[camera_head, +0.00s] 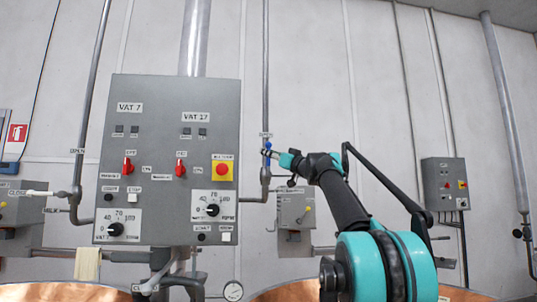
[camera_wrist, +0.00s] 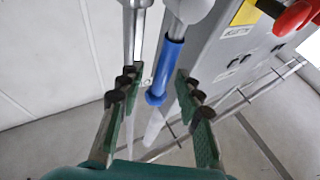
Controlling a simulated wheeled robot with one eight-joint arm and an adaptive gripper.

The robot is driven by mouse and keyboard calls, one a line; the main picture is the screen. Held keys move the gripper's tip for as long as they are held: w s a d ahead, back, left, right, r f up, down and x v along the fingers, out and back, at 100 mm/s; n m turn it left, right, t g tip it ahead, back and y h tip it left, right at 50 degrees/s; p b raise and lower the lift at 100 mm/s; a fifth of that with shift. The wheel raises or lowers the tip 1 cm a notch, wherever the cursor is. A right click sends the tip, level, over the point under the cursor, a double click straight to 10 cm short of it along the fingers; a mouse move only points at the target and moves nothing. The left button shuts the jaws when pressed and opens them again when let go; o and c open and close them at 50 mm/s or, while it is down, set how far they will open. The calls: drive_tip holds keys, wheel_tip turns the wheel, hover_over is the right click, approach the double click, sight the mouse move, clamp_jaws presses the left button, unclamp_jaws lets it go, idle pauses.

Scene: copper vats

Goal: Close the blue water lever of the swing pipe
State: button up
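The blue water lever (camera_wrist: 166,66) shows in the wrist view as a blue sleeve on a pale metal rod. It runs downward between the two dark green fingers of my gripper (camera_wrist: 157,77). The fingers are spread, with a visible gap on each side of the lever. I cannot tell how deep the lever sits between them. In the head view, a small blue bit of the lever (camera_head: 267,146) shows at the vertical pipe, just left of my gripper (camera_head: 278,158). My gripper partly hides it there.
A grey control panel (camera_head: 150,100) with knobs and a red emergency button (camera_head: 222,170) stands left of my arm. The vertical pipe (camera_head: 265,70) runs beside the panel. Copper vats (camera_head: 65,292) lie below. A smaller grey box (camera_head: 445,184) hangs on the right wall.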

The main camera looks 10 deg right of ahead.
drive_tip(key=shift+w+a+r, duration=0.15)
drive_tip(key=shift+w+a, duration=0.1)
drive_tip(key=shift+w, duration=0.05)
clamp_jaws()
idle(0.4)
